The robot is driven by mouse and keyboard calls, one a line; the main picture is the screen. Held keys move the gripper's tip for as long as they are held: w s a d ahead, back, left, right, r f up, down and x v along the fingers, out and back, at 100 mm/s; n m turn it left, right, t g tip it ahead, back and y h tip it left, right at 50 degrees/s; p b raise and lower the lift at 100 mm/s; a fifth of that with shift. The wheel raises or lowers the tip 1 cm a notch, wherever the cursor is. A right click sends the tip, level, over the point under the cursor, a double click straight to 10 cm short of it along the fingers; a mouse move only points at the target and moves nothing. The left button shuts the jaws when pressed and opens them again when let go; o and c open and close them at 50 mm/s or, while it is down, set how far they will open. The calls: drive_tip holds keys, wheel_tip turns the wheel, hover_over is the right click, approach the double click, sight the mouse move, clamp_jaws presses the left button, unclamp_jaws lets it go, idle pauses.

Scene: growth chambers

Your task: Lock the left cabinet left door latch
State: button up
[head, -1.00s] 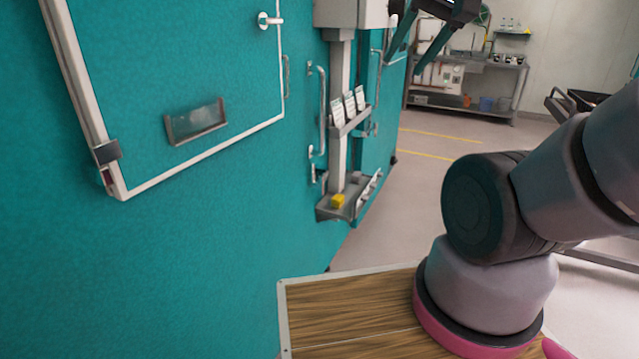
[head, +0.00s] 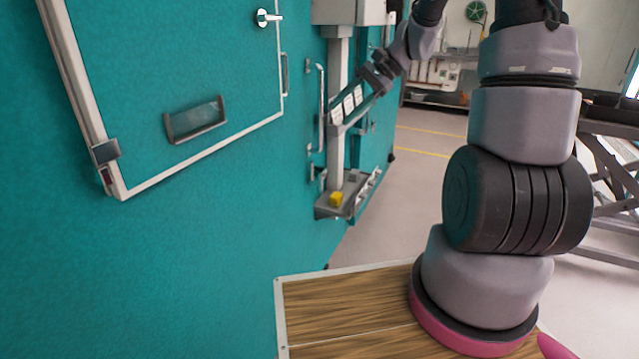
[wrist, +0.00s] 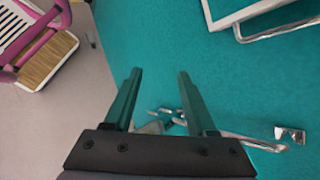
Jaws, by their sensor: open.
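My gripper (head: 342,118) is open and empty. In the head view its fingers reach toward the teal cabinet wall, beside a vertical metal bar handle (head: 321,108). In the wrist view my gripper (wrist: 160,75) has both dark green fingers apart, with the teal cabinet face (wrist: 215,65) beyond them. A small metal latch-like fitting (wrist: 170,114) shows between and below the fingers, partly hidden by the gripper body. A bar handle (wrist: 258,142) runs to its right. In the head view a round silver latch (head: 268,18) with a lever sits on the nearer teal door (head: 185,60). Which latch the task names I cannot tell.
A grey stand (head: 338,65) with a shelf tray (head: 322,212) and a yellow block (head: 336,199) stands against the cabinet. The floor (head: 405,190) right of the cabinet is free.

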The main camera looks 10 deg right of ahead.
drive_tip(key=w+d+f+m+t+y, duration=0.1)
drive_tip(key=w+f+m+y, duration=0.2)
drive_tip(key=w+f, duration=0.3)
drive_tip(key=w+d+f+m+t+y, duration=0.1)
drive_tip(key=w+f+m+y, duration=0.15)
drive_tip(key=f, duration=0.55)
drive_tip(key=m+t, duration=0.8)
drive_tip(key=m, duration=0.2)
approach(320, 181)
drive_tip(key=shift+n, duration=0.25)
drive_tip(key=x, duration=0.6)
drive_tip(key=f+x, duration=0.1)
drive_tip(key=x, duration=0.3)
drive_tip(key=shift+w+d, duration=0.15)
drive_tip(key=shift+w, duration=0.25)
clamp_jaws()
